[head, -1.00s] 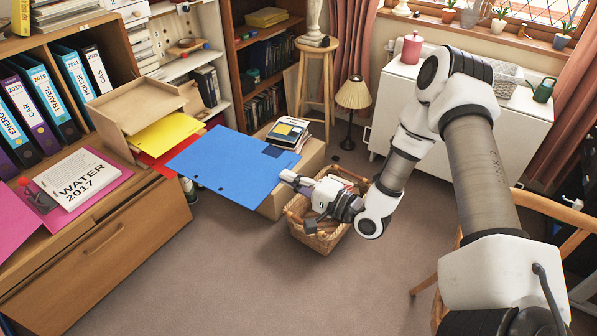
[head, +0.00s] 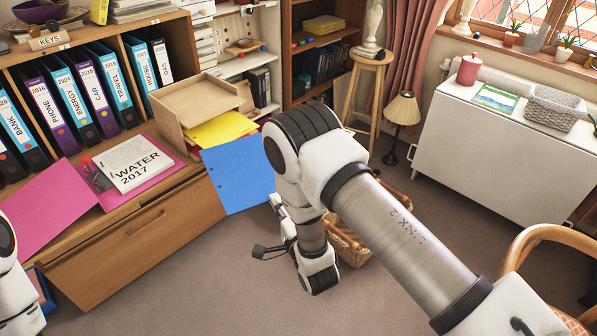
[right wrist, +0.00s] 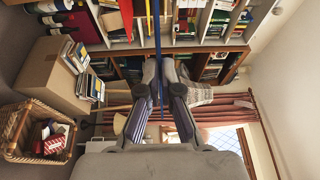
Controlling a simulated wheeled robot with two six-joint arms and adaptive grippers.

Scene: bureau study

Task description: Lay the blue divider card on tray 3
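The blue divider card (head: 238,173) is in the air in front of the bureau, its right part hidden behind my right arm. My right gripper (head: 277,204) holds it by its right side. In the right wrist view the card (right wrist: 157,40) shows edge-on as a thin blue strip between the two fingers (right wrist: 161,82). A wooden letter tray stack (head: 198,107) stands on the bureau top. A yellow sheet (head: 222,129) sticks out of it, with red showing near it. I see no tray numbers, so I cannot tell which is tray 3. My left gripper is out of view.
A white book (head: 133,163) lies on a pink folder on the bureau left of the trays. Binders (head: 85,95) stand behind. A wicker basket (head: 350,250) is on the floor behind my right arm. In the right wrist view a cardboard box (right wrist: 55,72) stands beside the basket.

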